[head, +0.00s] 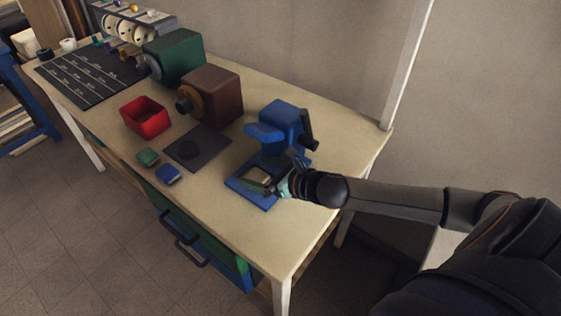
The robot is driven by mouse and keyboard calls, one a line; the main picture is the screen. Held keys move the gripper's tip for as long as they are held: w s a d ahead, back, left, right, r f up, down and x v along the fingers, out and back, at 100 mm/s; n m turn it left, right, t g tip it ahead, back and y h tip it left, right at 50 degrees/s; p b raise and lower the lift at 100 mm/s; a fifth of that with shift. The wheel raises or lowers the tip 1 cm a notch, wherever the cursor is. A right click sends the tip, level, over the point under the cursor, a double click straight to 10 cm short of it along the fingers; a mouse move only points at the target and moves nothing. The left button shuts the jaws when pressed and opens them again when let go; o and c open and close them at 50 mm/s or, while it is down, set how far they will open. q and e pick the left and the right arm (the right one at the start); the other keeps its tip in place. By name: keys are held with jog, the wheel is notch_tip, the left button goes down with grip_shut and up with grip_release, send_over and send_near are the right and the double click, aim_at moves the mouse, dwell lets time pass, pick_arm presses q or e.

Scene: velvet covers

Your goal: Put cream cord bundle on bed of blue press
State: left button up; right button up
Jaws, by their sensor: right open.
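The blue press (270,131) stands on the right half of the workbench, with its flat blue bed (240,186) toward the front. A small cream piece, which looks like the cream cord bundle (258,174), is on or just over the bed under the press head. My right gripper (268,184) reaches in from the right, low at the bed and right beside the cream piece. It is open; its fingers are small and partly hide the bed, so I cannot tell whether they touch the bundle. My left gripper is out of view.
On the workbench (232,222) stand a brown machine (218,94), a green machine (178,55), a red bin (146,117), a dark plate (207,151), and small green (148,157) and blue (168,174) blocks. A dark marked mat (88,77) lies far left. The bench's front right is clear.

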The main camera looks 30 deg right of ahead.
jog(key=v, duration=0.8)
jog(key=shift+s+f, duration=0.1)
jog(key=shift+s, duration=0.2)
jog(key=shift+p+v, duration=0.4)
jog(key=shift+v, duration=1.25)
